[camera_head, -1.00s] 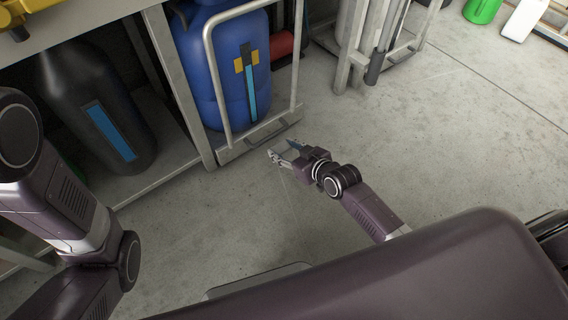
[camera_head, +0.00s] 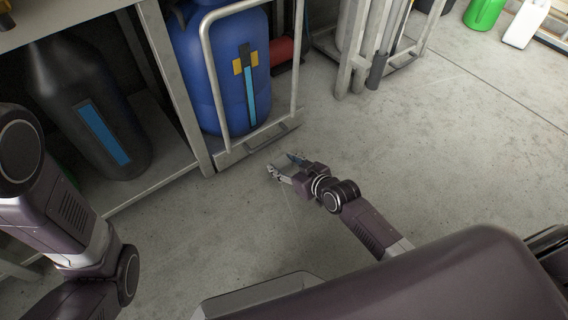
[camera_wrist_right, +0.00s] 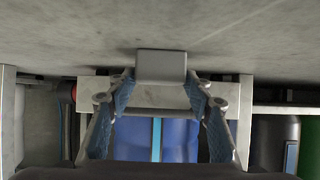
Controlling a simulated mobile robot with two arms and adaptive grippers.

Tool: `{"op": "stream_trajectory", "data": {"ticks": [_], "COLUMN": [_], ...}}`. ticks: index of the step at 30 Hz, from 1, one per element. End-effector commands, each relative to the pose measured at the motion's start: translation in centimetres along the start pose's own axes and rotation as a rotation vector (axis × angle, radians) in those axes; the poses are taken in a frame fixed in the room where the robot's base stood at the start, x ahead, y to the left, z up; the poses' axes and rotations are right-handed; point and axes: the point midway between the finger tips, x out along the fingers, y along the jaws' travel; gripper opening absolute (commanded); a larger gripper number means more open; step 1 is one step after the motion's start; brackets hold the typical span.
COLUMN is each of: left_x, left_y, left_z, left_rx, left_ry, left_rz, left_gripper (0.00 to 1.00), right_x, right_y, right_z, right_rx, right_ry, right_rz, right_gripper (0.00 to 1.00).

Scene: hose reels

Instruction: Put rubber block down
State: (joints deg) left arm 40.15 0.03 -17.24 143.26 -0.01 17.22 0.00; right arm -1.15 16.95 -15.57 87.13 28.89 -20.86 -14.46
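The rubber block appears as a grey block (camera_wrist_right: 161,65) at the fingertips of my right gripper in the right wrist view. Both fingertips meet its sides, and the gripper (camera_wrist_right: 160,78) looks shut on it. In the head view my right gripper (camera_head: 281,166) hangs low over the concrete floor, in front of the rack with the blue container. The block is too small to make out clearly there. Whether it touches the floor cannot be told. My left arm shows at the left edge of the head view, but its gripper is not in view.
A blue container (camera_head: 228,75) stands behind a metal rail (camera_head: 207,75) in the rack. A black bottle (camera_head: 85,105) with a blue label is on the lower shelf (camera_head: 165,168) at left. A metal-framed stand (camera_head: 347,50) is at top centre. Open concrete floor (camera_head: 460,140) lies to the right.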

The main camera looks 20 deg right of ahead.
Motion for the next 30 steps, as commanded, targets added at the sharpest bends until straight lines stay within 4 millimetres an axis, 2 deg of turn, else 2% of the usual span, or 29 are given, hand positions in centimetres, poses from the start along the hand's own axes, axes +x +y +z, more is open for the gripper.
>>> {"op": "stream_trajectory", "data": {"ticks": [3,14,20,30], "left_x": [0.0,0.5,2.5,6.3], "left_y": [0.0,-0.1,-0.6,-1.3], "left_z": [0.0,0.2,0.9,2.3], "left_rx": [0.0,0.001,0.001,0.001], "left_ry": [0.0,-0.001,-0.002,-0.002], "left_rz": [0.0,0.0,0.0,0.0], "left_gripper": [0.0,0.0,0.0,0.0], "right_x": [0.0,-0.5,-3.3,-9.5], "right_y": [0.0,0.1,0.0,0.0], "right_z": [0.0,-0.4,-0.6,-0.6], "right_rx": [0.0,-0.001,-0.001,-0.001], "right_ry": [0.0,-0.001,-0.003,-0.004], "right_rz": [0.0,0.001,0.0,0.0], "right_gripper": [0.6,0.6,0.6,0.6]}}
